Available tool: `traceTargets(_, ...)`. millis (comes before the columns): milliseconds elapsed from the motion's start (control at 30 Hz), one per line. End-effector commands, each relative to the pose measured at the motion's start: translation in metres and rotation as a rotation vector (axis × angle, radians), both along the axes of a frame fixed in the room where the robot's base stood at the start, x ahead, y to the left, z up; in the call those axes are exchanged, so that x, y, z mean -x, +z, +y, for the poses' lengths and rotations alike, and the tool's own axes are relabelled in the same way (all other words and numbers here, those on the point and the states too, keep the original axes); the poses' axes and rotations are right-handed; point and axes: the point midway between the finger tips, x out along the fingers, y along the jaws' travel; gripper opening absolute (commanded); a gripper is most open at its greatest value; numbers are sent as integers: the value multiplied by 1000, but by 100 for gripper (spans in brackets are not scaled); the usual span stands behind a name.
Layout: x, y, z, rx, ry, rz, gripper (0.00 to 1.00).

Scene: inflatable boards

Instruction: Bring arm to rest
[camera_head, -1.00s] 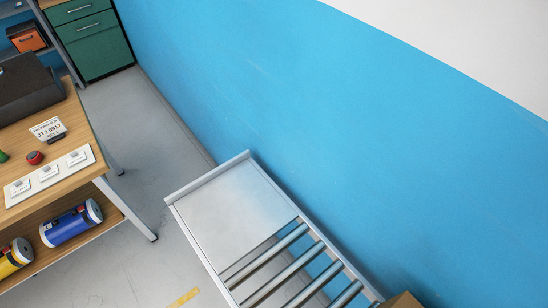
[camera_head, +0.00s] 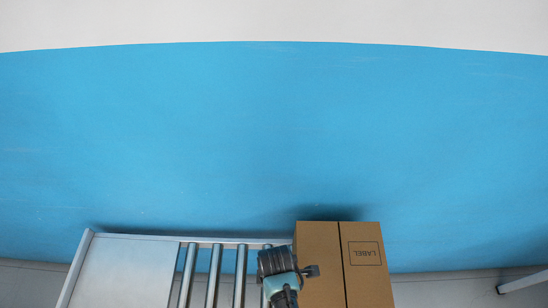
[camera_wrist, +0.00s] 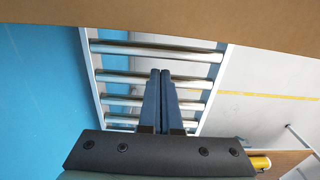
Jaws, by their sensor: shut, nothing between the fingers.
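My gripper shows in the wrist view (camera_wrist: 160,75) with its two dark fingers together and nothing between them. Beyond the fingertips are the metal rollers of a conveyor.
The roller conveyor (camera_head: 125,270) has a flat metal plate at its left end and stands along a blue wall (camera_head: 270,140). The box is at the conveyor's right. In the wrist view, cardboard (camera_wrist: 200,14) fills the top edge. Grey floor (camera_wrist: 265,65) lies to the right.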

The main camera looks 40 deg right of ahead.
Motion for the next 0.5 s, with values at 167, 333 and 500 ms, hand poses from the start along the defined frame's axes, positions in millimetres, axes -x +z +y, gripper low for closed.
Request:
traceTargets(167, 0, 27, 0, 1, 1, -2, 0)
traceTargets(333, 0, 42, 0, 1, 0, -1, 0)
traceTargets(500, 0, 47, 0, 0, 0, 0, 0)
